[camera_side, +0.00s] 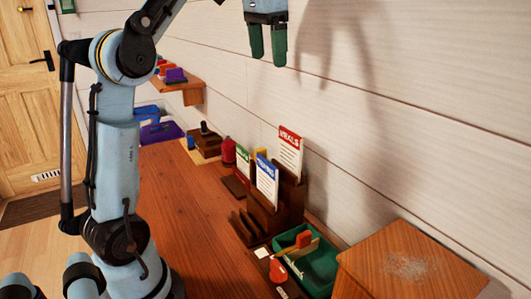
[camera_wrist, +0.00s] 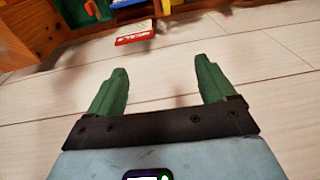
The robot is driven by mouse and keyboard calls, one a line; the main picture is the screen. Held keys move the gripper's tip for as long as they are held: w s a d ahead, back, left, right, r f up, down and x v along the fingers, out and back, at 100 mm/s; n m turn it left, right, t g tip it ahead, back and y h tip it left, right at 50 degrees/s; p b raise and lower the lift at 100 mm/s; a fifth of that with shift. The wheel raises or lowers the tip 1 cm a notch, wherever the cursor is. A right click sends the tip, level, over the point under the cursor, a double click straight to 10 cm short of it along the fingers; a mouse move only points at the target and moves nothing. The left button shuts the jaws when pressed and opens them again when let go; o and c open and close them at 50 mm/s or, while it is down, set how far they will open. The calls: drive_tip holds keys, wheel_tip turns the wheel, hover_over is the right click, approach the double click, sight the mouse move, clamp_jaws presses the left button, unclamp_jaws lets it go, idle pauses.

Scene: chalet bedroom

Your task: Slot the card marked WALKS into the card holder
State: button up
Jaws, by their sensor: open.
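My gripper (camera_side: 268,60) is open and empty, high above the bench beside the white wall; its green fingers stand apart in the wrist view (camera_wrist: 161,66). A wooden stepped card holder (camera_side: 290,206) stands below it on the bench. A red-topped card (camera_side: 290,152) stands highest at its back, its heading looking like MEALS; it also shows in the wrist view (camera_wrist: 134,38). A blue-topped card (camera_side: 267,182) stands in front of it. A green-topped card (camera_side: 243,160) stands to the left, where I cannot tell its support. I cannot make out WALKS on any card.
A green tray (camera_side: 318,264) and a wooden box (camera_side: 405,262) stand to the right of the holder. A red bottle (camera_side: 229,151) and a wooden block piece (camera_side: 205,142) stand left. A shelf (camera_side: 188,86) juts from the wall. The bench's left-middle (camera_side: 190,205) is clear.

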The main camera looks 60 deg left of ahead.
drive_tip(key=c, duration=0.8)
drive_tip(key=n+g, duration=0.1)
drive_tip(key=n, duration=1.7)
hover_over(243, 158)
drive_tip(key=shift+h, duration=0.3)
drive_tip(key=f, duration=2.7)
drive_tip(key=shift+w+a, duration=0.4)
drive_tip(key=shift+s+d+f, duration=0.1)
drive_tip(key=shift+f, duration=1.35)
drive_tip(key=shift+s+f, duration=0.1)
drive_tip(key=shift+f, duration=1.35)
